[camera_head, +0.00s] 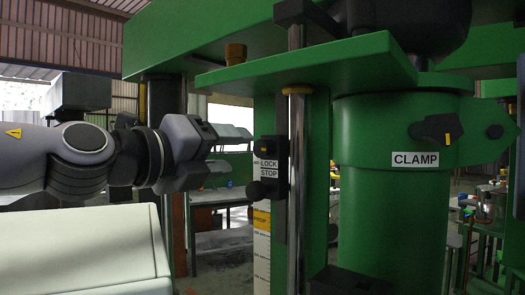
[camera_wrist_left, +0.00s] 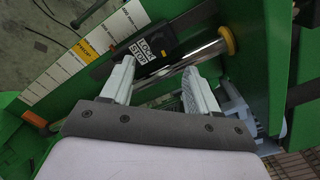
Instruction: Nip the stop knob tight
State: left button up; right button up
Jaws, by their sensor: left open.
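My right gripper is in neither view.
A shiny metal rod (camera_head: 296,180) runs upright beside the block. A scale strip (camera_head: 262,245) lies below the knob. A black clamp knob (camera_head: 436,130) sits on the green cylinder (camera_head: 385,210) at right. A green plate (camera_head: 310,65) overhangs above.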

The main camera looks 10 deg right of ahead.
aim_at(261, 150)
pick_arm(q)
jog(key=shift+p+x, duration=1.2)
jog(key=shift+x, duration=2.25)
jog(key=shift+c, duration=0.2)
jog(key=c, duration=1)
